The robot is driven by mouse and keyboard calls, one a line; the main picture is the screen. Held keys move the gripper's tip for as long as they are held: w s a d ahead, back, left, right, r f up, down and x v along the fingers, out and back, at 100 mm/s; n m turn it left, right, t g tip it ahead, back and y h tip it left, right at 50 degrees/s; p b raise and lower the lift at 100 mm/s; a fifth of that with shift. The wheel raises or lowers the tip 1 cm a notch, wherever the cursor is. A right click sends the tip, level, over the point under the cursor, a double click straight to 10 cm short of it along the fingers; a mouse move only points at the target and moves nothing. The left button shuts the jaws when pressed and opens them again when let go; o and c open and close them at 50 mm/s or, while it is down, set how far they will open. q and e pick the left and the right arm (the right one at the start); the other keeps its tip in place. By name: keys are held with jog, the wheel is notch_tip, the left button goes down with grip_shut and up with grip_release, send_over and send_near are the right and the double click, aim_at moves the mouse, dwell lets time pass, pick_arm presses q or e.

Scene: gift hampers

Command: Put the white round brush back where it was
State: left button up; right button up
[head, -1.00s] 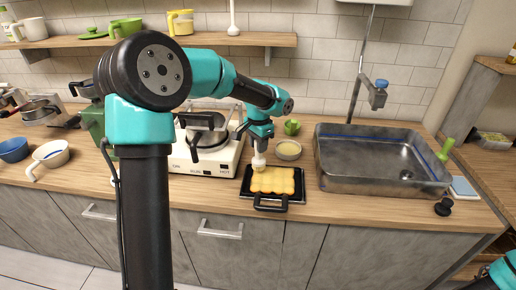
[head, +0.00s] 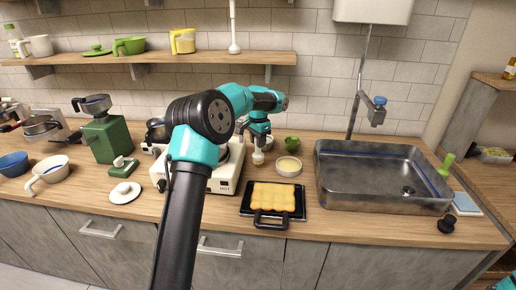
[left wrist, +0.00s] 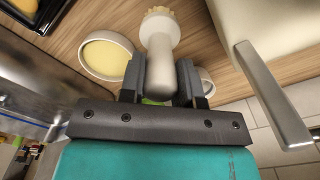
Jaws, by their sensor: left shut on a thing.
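My left gripper (head: 259,140) is shut on the white round brush (head: 258,157), holding it with the head down, behind the tray and left of the yellow dish. The left wrist view shows the brush (left wrist: 160,45) between both fingers, its pale bristles pointing away from the gripper. A white bowl (left wrist: 206,82) shows beside the right finger in that view; in the head view it is partly hidden behind the brush. A white dish with yellow content (head: 289,166) stands right of the brush. Yellow-topped bread (head: 273,196) lies on a black tray (head: 270,225).
A white stove (head: 228,172) stands close left of the brush, partly behind my left arm. A green cup (head: 292,144) is behind the dish. A steel sink (head: 385,205) is on the right. Bare counter lies between tray and stove.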

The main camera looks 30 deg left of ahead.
pick_arm(q)
jog(key=shift+w+a, duration=0.1)
jog(key=shift+w, duration=0.1)
jog(key=shift+f, duration=0.1)
jog(key=shift+f, duration=1.7)
jog(key=shift+f, duration=0.2)
jog(key=o, duration=0.9)
jog(key=shift+r, duration=0.2)
notch_tip(320, 180, up, 12)
jog(key=shift+r, duration=0.1)
